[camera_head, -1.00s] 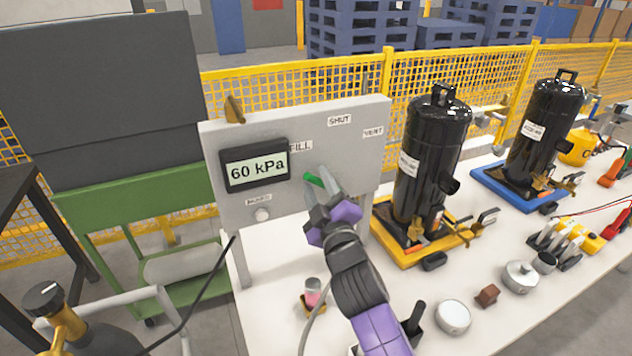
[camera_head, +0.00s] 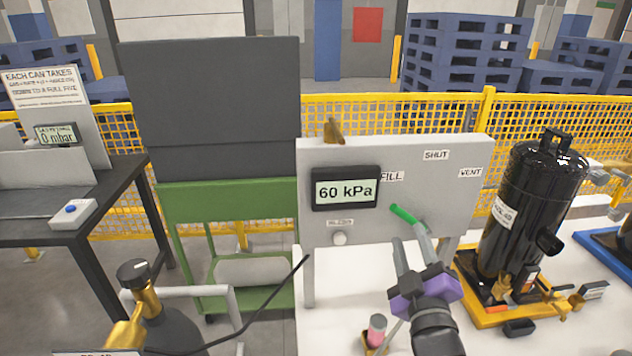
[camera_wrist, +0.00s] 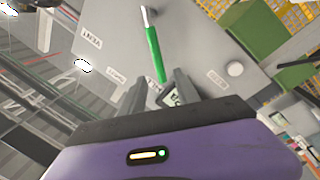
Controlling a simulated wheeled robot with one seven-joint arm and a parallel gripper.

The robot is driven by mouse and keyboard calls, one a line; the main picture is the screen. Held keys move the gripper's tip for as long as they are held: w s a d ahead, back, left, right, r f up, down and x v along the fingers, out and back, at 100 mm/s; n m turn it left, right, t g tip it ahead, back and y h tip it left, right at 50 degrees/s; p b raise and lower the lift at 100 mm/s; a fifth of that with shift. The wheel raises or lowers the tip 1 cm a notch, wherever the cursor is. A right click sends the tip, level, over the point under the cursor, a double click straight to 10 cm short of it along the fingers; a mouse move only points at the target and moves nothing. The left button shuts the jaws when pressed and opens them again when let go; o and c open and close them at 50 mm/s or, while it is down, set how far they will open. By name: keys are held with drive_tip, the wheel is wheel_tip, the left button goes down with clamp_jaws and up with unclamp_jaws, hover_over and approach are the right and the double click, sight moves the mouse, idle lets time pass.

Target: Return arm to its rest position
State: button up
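My gripper (camera_head: 411,243) is in front of the grey panel (camera_head: 318,160), just below the green lever handle (camera_head: 403,214). Its two fingers are apart with nothing held between them. The handle slants up and left towards the FILL label (camera_head: 392,176). In the wrist view the green handle (camera_wrist: 154,52) lies ahead of the spread fingertips (camera_wrist: 160,88); whether a finger touches it I cannot tell. The panel's display (camera_head: 346,189) reads 60 kPa. My forearm runs down out of the bottom of the head view.
A black compressor (camera_head: 530,205) stands on a yellow tray (camera_head: 480,312) to the right. A small pink-topped item (camera_head: 376,330) stands below the panel. A green cart (camera_head: 235,202) and a dark gas bottle (camera_head: 165,330) are at left. Yellow mesh fencing (camera_head: 560,118) runs behind.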

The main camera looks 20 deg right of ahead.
drive_tip(key=s+a+f+m+g+y, duration=0.1)
drive_tip(key=s+a+f, duration=0.3)
drive_tip(key=s, duration=0.7)
drive_tip(key=s+a+f+m+g+y, duration=0.1)
drive_tip(key=s+a, duration=0.5)
drive_tip(key=s, duration=0.6)
drive_tip(key=s+a+f+m+g+y, duration=0.1)
drive_tip(key=s+a+f+m+y, duration=0.2)
drive_tip(key=s, duration=0.9)
wheel_tip(320, 180, down, 4)
drive_tip(key=a+y, duration=0.1)
drive_tip(key=y, duration=0.1)
drive_tip(key=shift+a+r+y, duration=0.15)
drive_tip(key=shift+a+y, duration=0.25)
idle(2.2)
